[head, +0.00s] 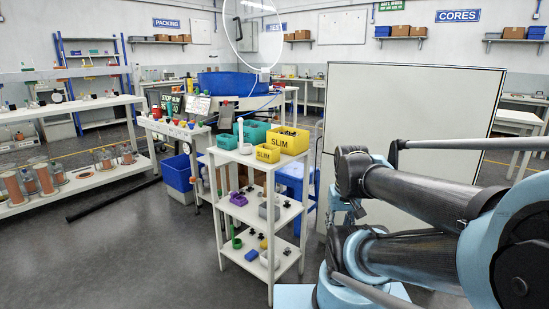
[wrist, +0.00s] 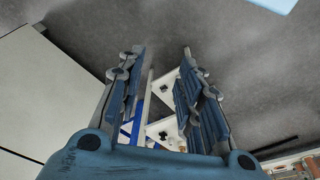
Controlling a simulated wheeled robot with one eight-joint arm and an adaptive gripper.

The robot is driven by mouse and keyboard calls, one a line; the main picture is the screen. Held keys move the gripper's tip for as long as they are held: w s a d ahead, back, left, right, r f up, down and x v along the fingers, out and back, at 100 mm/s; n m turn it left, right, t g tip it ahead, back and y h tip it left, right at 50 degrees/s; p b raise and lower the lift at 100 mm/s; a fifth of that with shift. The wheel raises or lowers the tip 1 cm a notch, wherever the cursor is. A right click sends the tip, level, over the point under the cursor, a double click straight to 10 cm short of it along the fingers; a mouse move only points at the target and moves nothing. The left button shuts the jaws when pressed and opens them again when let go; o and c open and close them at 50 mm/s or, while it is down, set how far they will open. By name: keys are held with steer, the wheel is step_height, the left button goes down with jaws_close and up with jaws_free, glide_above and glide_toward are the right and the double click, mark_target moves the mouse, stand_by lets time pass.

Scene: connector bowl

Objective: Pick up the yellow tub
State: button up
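Two yellow tubs marked SLIM are on the top of a white shelf stand (head: 250,164) in the head view. The larger yellow tub (head: 290,139) is behind and to the right; the smaller yellow tub (head: 267,155) is nearer the front edge. My gripper (wrist: 165,62) shows in the wrist view with its blue fingers spread apart and nothing held between them. In the wrist view, white shelves (wrist: 166,128) are visible beyond the fingers, with no yellow tub visible. My arm fills the right of the head view, well apart from the tubs; my fingers cannot be made out there.
Green tubs (head: 256,131), a white bottle (head: 241,131) and a small white item share the stand top. Small parts lie on its lower shelves. A white panel (head: 420,105) stands behind my arm. A blue bin (head: 177,172) is left. Grey floor (head: 150,255) is open in front.

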steer(key=o, duration=0.4)
steer(key=shift+r, duration=0.1)
steer(key=o, duration=0.4)
steer(key=shift+s+r, duration=0.25)
steer(key=shift+r, duration=0.15)
steer(key=shift+o, duration=0.8)
steer(key=shift+n, duration=0.5)
steer(key=w+r, duration=0.2)
steer(key=r, duration=0.1)
steer(key=shift+w+a+r, duration=0.1)
steer(key=shift+w+r, duration=0.05)
steer(key=shift+w, duration=0.25)
steer(key=w+a+r+n+y, duration=0.1)
steer(key=w+a+r+n, duration=0.2)
steer(key=w+a+r, duration=0.6)
steer(key=w+a+r+n+y, duration=0.1)
steer(key=w+a+r+n, duration=0.35)
steer(key=w, duration=0.85)
steer(key=w+a+r+n+y, duration=0.15)
steer(key=w+a+r, duration=0.35)
steer(key=w+r, duration=0.55)
glide_toward(268, 148)
step_height(268, 148, down, 3)
steer(key=s+a, duration=0.2)
steer(key=s, duration=0.1)
steer(key=shift+t, duration=0.3)
steer(key=shift+d+x, duration=0.2)
steer(key=shift+x, duration=1.25)
steer(key=shift+d+x, duration=0.15)
steer(key=shift+x, duration=1.25)
